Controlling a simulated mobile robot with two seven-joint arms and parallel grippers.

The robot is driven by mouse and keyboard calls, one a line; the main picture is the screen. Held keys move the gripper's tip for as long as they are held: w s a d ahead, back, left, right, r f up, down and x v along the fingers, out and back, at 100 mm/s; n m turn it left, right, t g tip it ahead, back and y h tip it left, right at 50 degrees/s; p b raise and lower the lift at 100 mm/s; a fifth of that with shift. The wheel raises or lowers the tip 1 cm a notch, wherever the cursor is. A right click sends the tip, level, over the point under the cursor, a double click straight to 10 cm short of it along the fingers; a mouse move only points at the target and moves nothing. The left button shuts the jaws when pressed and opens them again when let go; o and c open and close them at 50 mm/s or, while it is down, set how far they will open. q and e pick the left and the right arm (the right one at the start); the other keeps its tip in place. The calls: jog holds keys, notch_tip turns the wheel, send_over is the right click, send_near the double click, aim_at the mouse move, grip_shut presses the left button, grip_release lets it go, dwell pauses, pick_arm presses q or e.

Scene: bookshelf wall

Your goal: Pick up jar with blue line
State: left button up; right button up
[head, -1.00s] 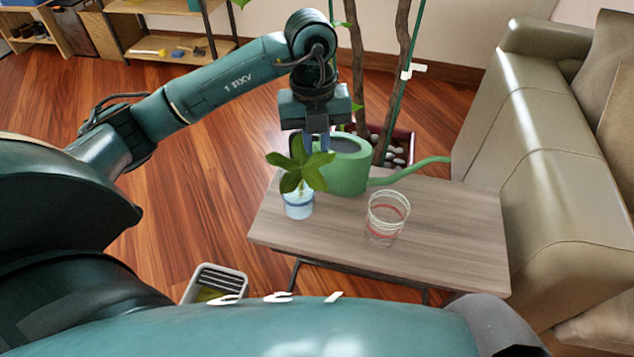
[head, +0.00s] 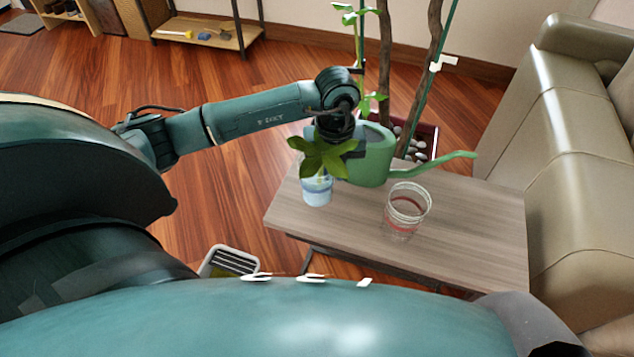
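The jar with the blue line (head: 317,190) stands upright at the left end of the grey wooden table (head: 470,235), with a green leafy plant (head: 322,155) in it. My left gripper (head: 345,148) is low behind the leaves, close above and behind the jar. The leaves and the watering can hide its fingertips, so I cannot tell whether it is open or touching the jar. A clear glass jar with a red line (head: 405,213) stands to the right. My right gripper is not in view.
A green watering can (head: 372,160) stands close behind the jar, its spout pointing right. A potted plant with thin trunks (head: 387,80) is behind the table. A beige sofa (head: 575,170) is at the right. The table's right part is clear.

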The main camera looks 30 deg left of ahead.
pick_arm(q)
jog(key=shift+f, duration=0.45)
grip_shut()
jog(key=shift+r, duration=0.1)
jog(key=shift+r, duration=0.1)
